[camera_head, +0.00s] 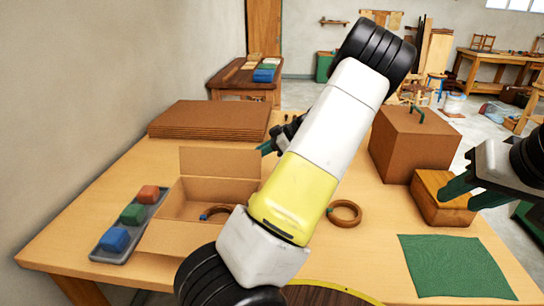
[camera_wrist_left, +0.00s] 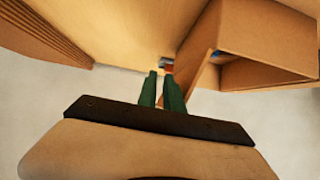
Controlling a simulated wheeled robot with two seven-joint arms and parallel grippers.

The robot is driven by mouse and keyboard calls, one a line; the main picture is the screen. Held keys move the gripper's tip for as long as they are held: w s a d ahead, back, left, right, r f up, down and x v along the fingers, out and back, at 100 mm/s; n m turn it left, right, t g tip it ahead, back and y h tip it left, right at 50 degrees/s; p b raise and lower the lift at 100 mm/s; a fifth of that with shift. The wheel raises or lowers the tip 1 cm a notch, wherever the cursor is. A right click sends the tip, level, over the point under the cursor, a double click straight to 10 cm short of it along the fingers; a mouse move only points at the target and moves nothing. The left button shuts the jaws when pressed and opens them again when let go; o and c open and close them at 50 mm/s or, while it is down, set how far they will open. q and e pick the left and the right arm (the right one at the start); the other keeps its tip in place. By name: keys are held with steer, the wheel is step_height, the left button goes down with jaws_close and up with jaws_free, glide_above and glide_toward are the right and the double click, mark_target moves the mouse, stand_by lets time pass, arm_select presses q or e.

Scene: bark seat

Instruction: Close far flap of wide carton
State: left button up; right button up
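The wide carton (camera_head: 235,196) stands open on the table, left of centre in the head view. Its far flap (camera_head: 220,162) stands up at the back edge. A near flap (camera_head: 180,238) slopes outward. My left arm hides the carton's right side. My left gripper (camera_head: 268,148) is just right of the far flap, partly hidden by my arm. In the left wrist view its green fingers (camera_wrist_left: 162,88) are close together with a narrow gap and nothing held; the carton (camera_wrist_left: 265,28) shows at right. My right gripper (camera_head: 473,193) is open and empty at the right.
A cardboard stack (camera_head: 210,119) lies behind the carton. A grey tray (camera_head: 98,256) of coloured blocks stands left. A ring (camera_head: 344,222) lies right of my arm. A large brown box (camera_head: 415,145), a smaller box (camera_head: 440,205) and a green mat (camera_head: 455,267) occupy the right.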

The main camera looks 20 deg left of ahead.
arm_select(q)
steer(key=shift+s+d+r, duration=0.3)
steer(key=shift+s+r, duration=0.3)
steer(key=shift+s, duration=0.25)
steer(key=shift+s+d, duration=0.25)
steer(key=shift+s, duration=0.5)
steer(key=shift+s+d, duration=0.2)
steer(key=shift+s, duration=0.55)
steer(key=shift+s+d, duration=0.25)
steer(key=shift+s, duration=0.5)
step_height(320, 180, up, 10)
glide_above(252, 162)
steer(key=s+d, duration=0.1)
steer(key=s, duration=0.1)
steer(key=shift+s+d, duration=0.2)
